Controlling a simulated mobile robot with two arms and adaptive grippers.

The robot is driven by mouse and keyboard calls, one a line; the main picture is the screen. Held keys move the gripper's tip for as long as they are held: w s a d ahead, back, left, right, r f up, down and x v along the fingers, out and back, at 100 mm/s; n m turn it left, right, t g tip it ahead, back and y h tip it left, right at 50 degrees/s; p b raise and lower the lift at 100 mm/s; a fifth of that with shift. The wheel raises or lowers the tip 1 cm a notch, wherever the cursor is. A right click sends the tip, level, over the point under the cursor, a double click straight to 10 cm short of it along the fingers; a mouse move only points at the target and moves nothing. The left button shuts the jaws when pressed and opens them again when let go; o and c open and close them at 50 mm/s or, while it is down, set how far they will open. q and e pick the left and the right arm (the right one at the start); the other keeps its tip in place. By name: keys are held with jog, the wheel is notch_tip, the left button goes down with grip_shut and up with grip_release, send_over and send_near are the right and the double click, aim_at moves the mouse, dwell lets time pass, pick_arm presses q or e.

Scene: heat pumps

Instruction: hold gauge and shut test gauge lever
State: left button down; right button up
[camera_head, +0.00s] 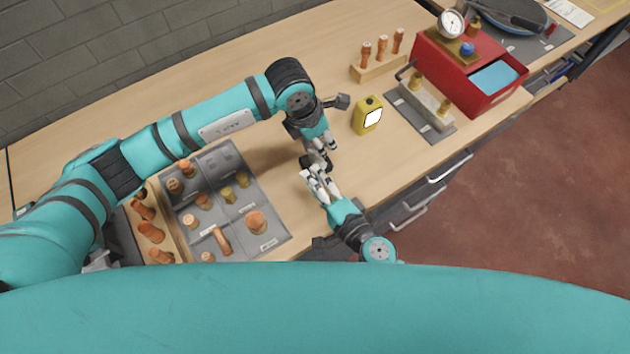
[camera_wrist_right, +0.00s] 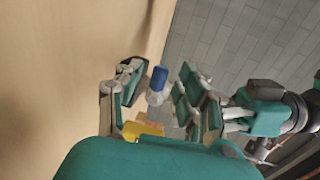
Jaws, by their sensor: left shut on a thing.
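A small dark thing (camera_head: 317,162), probably the test gauge, is between my two grippers in the head view, mostly hidden by the fingers. My left gripper (camera_head: 318,147) is shut on it from above, over the bench. My right gripper (camera_head: 318,184) is just below it, near the bench's front edge. In the right wrist view, my right gripper (camera_wrist_right: 158,98) has its fingers apart. A blue-ended lever with a pale base (camera_wrist_right: 158,78) shows in the gap, with a yellow part (camera_wrist_right: 143,130) nearer the camera. I cannot tell whether the fingers touch the lever.
A yellow handheld device (camera_head: 367,116) stands on the bench right of the grippers. Beyond it are a grey mat with a metal block (camera_head: 425,103) and a red case (camera_head: 440,62) with a white dial (camera_head: 452,23). A grey tray (camera_head: 265,205) of copper and brass fittings lies left.

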pick_arm(q)
jog(key=shift+f, duration=0.1)
pick_arm(e)
jog(key=shift+v, duration=1.2)
pick_arm(q)
jog(key=shift+s, duration=0.1)
pick_arm(e)
jog(key=shift+s+d+r, duration=0.1)
jog(key=shift+s+d, duration=0.25)
jog(key=shift+s, duration=0.3)
jog(key=v, duration=0.8)
jog(key=shift+s, duration=0.1)
pick_arm(q)
jog(key=c, duration=1)
grip_release()
jog(key=shift+o, duration=0.2)
pick_arm(e)
jog(key=shift+d, duration=0.1)
